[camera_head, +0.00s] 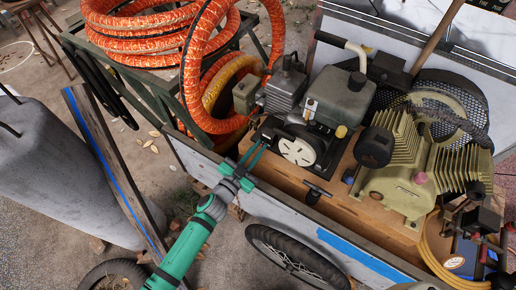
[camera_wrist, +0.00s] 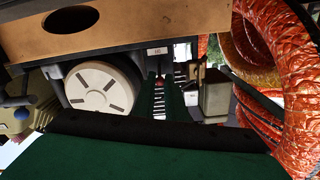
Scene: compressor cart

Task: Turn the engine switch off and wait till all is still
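The engine (camera_head: 340,98) sits on the cart, with a grey tank, a white round recoil cover (camera_head: 297,151) and a dark base. My gripper (camera_head: 258,153) reaches over the cart's near side to the engine's lower left, beside the white cover. In the wrist view, which is upside down, my two green fingers (camera_wrist: 161,82) stand apart with a narrow gap. A small red part (camera_wrist: 160,78), possibly the engine switch, shows between the fingertips, below a small white label (camera_wrist: 157,51). Its position and any contact with the fingers cannot be told. The white cover (camera_wrist: 103,88) is beside the fingers.
The compressor pump (camera_head: 405,175) stands right of the engine on the wooden deck. A black T-handle (camera_head: 316,190) rises near the cart's front. Orange hose coils (camera_head: 206,60) lie behind left. A grey tank (camera_head: 55,170) and a plank (camera_head: 115,172) flank my arm at left.

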